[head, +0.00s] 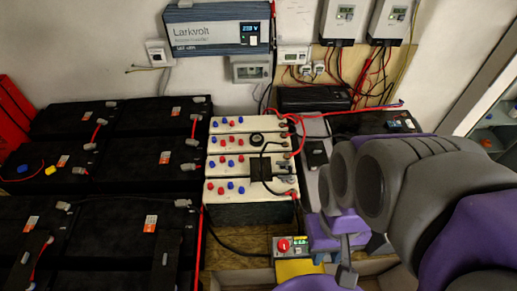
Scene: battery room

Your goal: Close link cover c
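I cannot tell which part is link cover c; no letter is readable. Two dark strips that may be link covers lie at the lower left of the head view, a left one (30,262) and a right one (166,264). A small black piece (261,170) sits on the white-topped batteries (226,186) in the middle, among black cables. My gripper (346,268) is low, right of those batteries, pointing down and apart from these parts. One grey finger shows; the rest is hidden by my purple and grey arm, so its opening cannot be told.
Black batteries (138,158) with red links fill the left. A small box with a red knob (284,245) and a yellow piece (298,269) stand close to my gripper. The Larkvolt inverter (218,30) hangs on the back wall. Loose red and black cables cross the middle.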

